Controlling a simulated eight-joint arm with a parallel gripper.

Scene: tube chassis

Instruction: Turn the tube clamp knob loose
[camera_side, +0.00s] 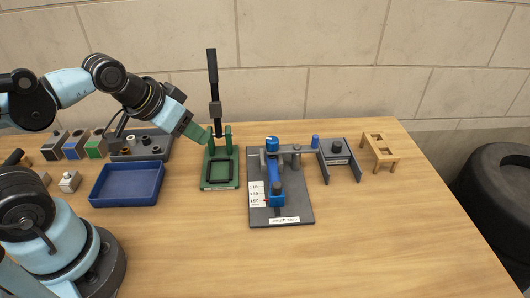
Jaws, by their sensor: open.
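A grey fixture plate (295,208) stands right of the middle of the table, with a white scale and a front label too small to read surely. A round blue knob (272,143) tops its rear post, and a blue slider block (276,197) sits nearer the front. I cannot tell surely which part is the tube clamp knob. My gripper (203,136) is at the upper left of this fixture, beside a green press-like stand, apart from the blue knob. It is open, with nothing visible in it; its fingertips are small and hard to make out.
The green stand (206,185) has a tall black lever (212,75). A blue tray (97,200) and several small coloured blocks are at left. A grey bracket (325,170) and a wooden stand (393,160) are at right. The front right table is clear.

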